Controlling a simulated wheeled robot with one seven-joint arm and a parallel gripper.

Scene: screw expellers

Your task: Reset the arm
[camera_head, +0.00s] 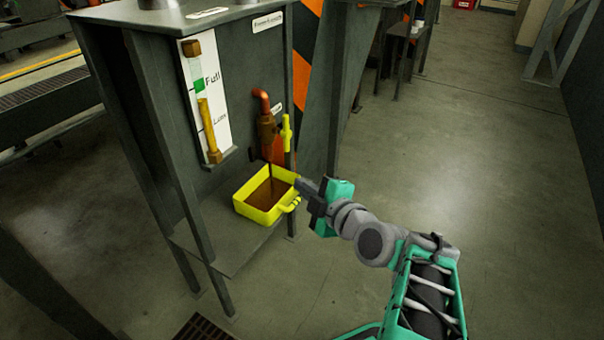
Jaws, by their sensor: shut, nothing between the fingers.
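My arm (376,243) reaches in from the lower right, bent toward the machine. My gripper (304,186) is shut and empty. Its tips are right beside the near right side of a yellow container (250,212), close to its yellow handle (291,204). I cannot tell whether they touch it. The container holds brown liquid and stands on a low grey shelf (225,245). A copper spout (267,127) with a yellow valve handle (286,133) is above it, and a thin dark stream seems to run down into the container.
A dark grey machine cabinet (150,110) carries a sight gauge (203,105) marked "Full" and "Low". Its legs and an orange-black striped panel (303,70) stand close to my gripper. Open concrete floor (470,160) lies to the right.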

